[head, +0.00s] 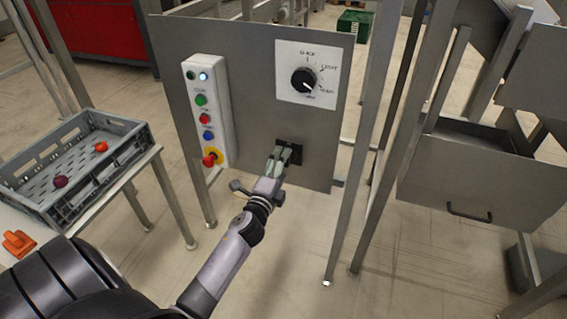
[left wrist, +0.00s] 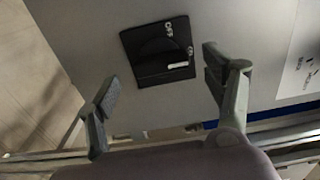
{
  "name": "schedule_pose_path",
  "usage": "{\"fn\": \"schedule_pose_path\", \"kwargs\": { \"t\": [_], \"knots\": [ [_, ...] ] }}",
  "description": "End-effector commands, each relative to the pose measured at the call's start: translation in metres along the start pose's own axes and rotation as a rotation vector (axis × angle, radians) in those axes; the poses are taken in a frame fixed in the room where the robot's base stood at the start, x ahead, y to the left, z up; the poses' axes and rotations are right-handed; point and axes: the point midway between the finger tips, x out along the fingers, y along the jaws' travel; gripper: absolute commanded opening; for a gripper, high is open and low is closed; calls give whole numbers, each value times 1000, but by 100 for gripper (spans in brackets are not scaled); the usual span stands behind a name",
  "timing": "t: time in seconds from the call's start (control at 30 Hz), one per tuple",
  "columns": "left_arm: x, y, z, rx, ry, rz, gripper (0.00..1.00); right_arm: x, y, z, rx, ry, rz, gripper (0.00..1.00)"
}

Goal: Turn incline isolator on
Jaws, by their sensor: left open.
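The isolator (left wrist: 156,52) is a black square plate with a round rotary knob and white lettering, fixed on the grey panel. In the left wrist view its white pointer mark sits near the ON lettering, at the lower right of the knob. In the head view the isolator (head: 291,149) is partly hidden behind my left gripper (head: 282,155). In the left wrist view my left gripper (left wrist: 165,95) is open, its two fingers on either side of and below the plate, with nothing between them. I cannot tell whether a finger touches the panel. My right gripper is not in view.
A control box (head: 210,115) with several coloured buttons and a red emergency stop is left of the isolator. A dial plate (head: 312,60) with a black knob is above it. A grey crate (head: 110,178) stands at the left. Metal posts (head: 352,200) flank the right.

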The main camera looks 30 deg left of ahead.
Motion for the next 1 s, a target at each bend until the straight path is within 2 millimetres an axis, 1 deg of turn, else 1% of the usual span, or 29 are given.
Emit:
{"fn": "schedule_pose_path", "kwargs": {
  "t": [0.03, 0.2, 0.3, 0.43, 0.6, 1.0],
  "knots": [
    [-12, 2, 0, -1, 0, 4, 75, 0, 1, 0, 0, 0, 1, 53],
    [-49, 2, 0, -2, 0, 3, 75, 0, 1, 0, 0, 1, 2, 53],
    [-69, 2, 0, -2, -2, 4, 75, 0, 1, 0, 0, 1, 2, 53],
    [-89, 1, 0, -2, -1, 3, 75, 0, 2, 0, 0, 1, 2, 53],
    [-100, 0, 0, -1, -1, 1, 75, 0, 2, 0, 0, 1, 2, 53],
    [-102, 0, 0, 1, 0, 0, 75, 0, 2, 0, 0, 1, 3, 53]
  ]
}}
